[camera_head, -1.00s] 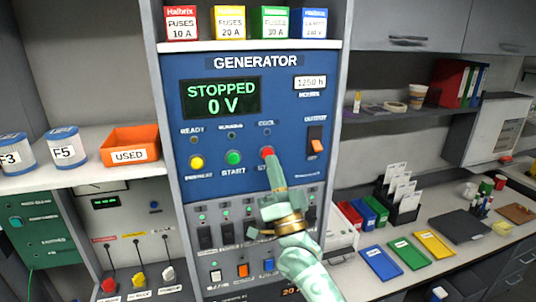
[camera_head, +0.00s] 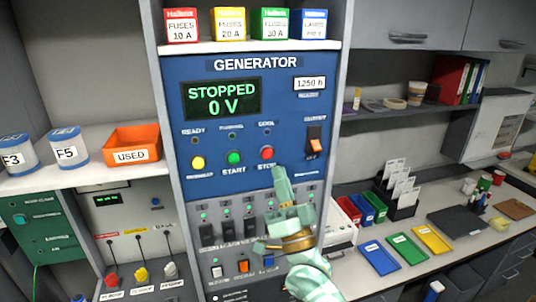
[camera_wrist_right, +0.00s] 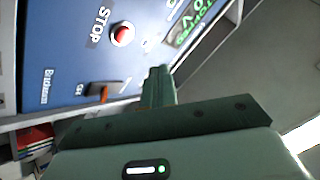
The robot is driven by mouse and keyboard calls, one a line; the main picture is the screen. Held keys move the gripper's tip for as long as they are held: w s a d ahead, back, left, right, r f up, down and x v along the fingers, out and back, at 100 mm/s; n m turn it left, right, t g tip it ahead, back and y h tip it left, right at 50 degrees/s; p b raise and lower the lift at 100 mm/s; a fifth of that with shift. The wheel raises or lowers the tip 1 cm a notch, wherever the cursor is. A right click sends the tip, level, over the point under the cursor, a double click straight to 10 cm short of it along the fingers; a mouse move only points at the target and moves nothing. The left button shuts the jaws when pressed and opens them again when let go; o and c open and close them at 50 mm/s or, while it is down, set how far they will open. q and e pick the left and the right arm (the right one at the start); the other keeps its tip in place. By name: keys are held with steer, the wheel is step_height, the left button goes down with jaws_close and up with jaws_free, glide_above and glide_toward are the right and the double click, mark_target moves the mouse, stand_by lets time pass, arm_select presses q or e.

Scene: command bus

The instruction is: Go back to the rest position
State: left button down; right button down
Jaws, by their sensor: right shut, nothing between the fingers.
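My right gripper (camera_head: 281,180) is shut and empty in front of the generator panel (camera_head: 290,140), below and a little right of the red stop button (camera_head: 267,153). In the right wrist view the shut fingers (camera_wrist_right: 158,80) point toward the panel, apart from the red stop button (camera_wrist_right: 122,34). The generator display (camera_head: 221,98) reads "STOPPED 0 V". The green start button (camera_head: 234,157) and the yellow button (camera_head: 197,162) sit left of the stop button. The orange output switch (camera_head: 314,138) is at the panel's right. My left gripper is not in view.
A row of breaker switches (camera_head: 228,230) lies beneath the panel, close to my right gripper. An orange bin (camera_head: 132,147) and cans (camera_head: 67,147) stand on the left shelf. The right counter holds coloured trays (camera_head: 408,250) and a card rack (camera_head: 398,195).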

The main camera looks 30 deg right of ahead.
stand_by(0.3)
steer(key=w+a+f+n+g+y+b, duration=0.1)
steer(key=w+f+n+g+y+b, duration=0.2)
steer(key=f, duration=1.1)
steer(key=w+a+f+n+g+y+b, duration=0.1)
steer(key=f+n+g+b, duration=0.2)
steer(key=f, duration=1.2)
steer(key=s+a+f+n+g+b, duration=0.1)
steer(key=s+f+g+b, duration=0.3)
steer(key=f, duration=1)
steer(key=s+a+f+n+g+b, duration=0.1)
steer(key=s+f+g+b, duration=0.25)
steer(key=f, duration=1.15)
steer(key=s+f+n+g+b, duration=0.1)
steer(key=s+f+g+b, duration=0.2)
steer(key=s+f, duration=0.75)
steer(key=s+f+n+g+b, duration=0.1)
steer(key=s+f+g+b, duration=0.3)
steer(key=s+f, duration=0.7)
steer(key=s+f+n+g+b, duration=0.1)
steer(key=s+f+g+b, duration=0.1)
steer(key=s+f, duration=0.4)
steer(key=s+d+f+n+g+b, duration=0.1)
steer(key=s+f+g+b, duration=0.1)
steer(key=s+f, duration=0.5)
steer(key=s+g, duration=0.1)
steer(key=s, duration=0.3)
steer(key=shift+s+f+n+g, duration=0.15)
steer(key=shift+s+n+g, duration=0.15)
steer(key=shift+s+g, duration=0.1)
